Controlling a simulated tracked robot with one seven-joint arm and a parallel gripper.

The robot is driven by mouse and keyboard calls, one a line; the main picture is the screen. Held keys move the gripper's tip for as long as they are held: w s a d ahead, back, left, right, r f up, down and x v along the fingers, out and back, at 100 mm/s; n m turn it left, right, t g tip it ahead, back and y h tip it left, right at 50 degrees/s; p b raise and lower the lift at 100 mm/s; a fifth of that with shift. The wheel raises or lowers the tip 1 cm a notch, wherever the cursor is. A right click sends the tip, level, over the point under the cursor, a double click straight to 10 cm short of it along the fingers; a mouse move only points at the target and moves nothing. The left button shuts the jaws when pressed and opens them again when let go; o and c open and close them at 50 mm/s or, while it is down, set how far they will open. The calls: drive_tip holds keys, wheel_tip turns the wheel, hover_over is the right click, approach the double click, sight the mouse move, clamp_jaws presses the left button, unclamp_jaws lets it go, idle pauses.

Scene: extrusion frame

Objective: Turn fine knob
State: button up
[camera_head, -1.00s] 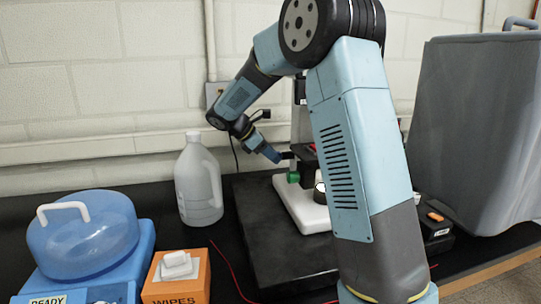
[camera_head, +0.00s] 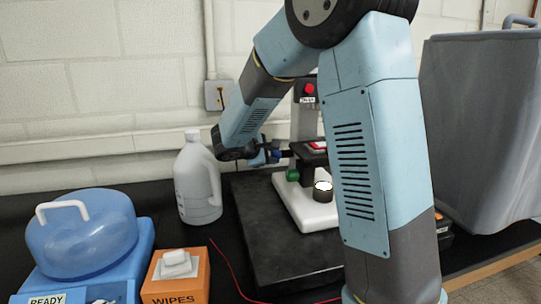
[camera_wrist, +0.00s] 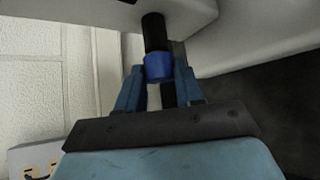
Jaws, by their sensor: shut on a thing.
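A blue knob (camera_wrist: 158,68) sits on the end of a black shaft (camera_wrist: 154,30) in the wrist view. My gripper (camera_wrist: 158,76) has one blue finger on each side of it and is shut on it. In the head view my gripper (camera_head: 272,153) is at the left side of the microscope-like device, at the end of the dark shaft. A green knob (camera_head: 293,175) sits lower on the same device and is clear of my fingers. The device has a white base (camera_head: 300,212) and a dark stage (camera_head: 309,152). My arm hides part of its right side.
A white jug (camera_head: 197,185) stands left of the device. An orange wipes box (camera_head: 178,285) and a blue lidded container (camera_head: 82,235) are at front left. A large grey covered box (camera_head: 480,130) is at right. A red cable (camera_head: 228,265) crosses the table.

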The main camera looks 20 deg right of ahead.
drive_tip(key=shift+s+f+m+t, duration=0.1)
drive_tip(key=shift+m+t, duration=0.2)
drive_tip(key=shift+t, duration=0.1)
drive_tip(key=shift+f, duration=0.1)
idle(0.3)
drive_tip(key=o, duration=1)
drive_tip(key=shift+a, duration=0.1)
drive_tip(key=v, duration=1.3)
drive_tip(key=shift+s+a, duration=0.3)
drive_tip(key=shift+f, duration=0.1)
